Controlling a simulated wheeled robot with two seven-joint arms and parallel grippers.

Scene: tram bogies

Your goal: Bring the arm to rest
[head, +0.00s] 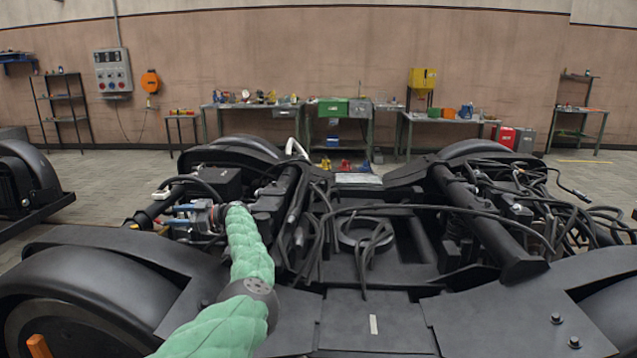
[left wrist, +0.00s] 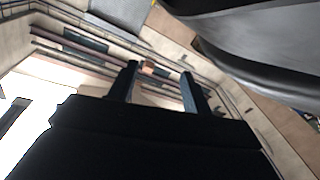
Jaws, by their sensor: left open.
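My left arm, in a green quilted sleeve (head: 246,250), reaches up from the bottom of the head view over the left side of the black bogie (head: 368,325). My left gripper (head: 185,215) is at the end of it, pointing left, among cables and dark parts; its fingertips are hard to make out there. In the left wrist view, the two dark fingers of the left gripper (left wrist: 160,82) stand apart with nothing held between them. Whether the gripper touches the bogie cannot be told. My right gripper is not in view.
Loose black cables (head: 365,235) lie over the bogie's middle and right side. A second bogie's wheel (head: 22,180) is at the left edge. Workbenches (head: 350,110) with tools and boxes line the far wall. Open floor (head: 110,175) lies between.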

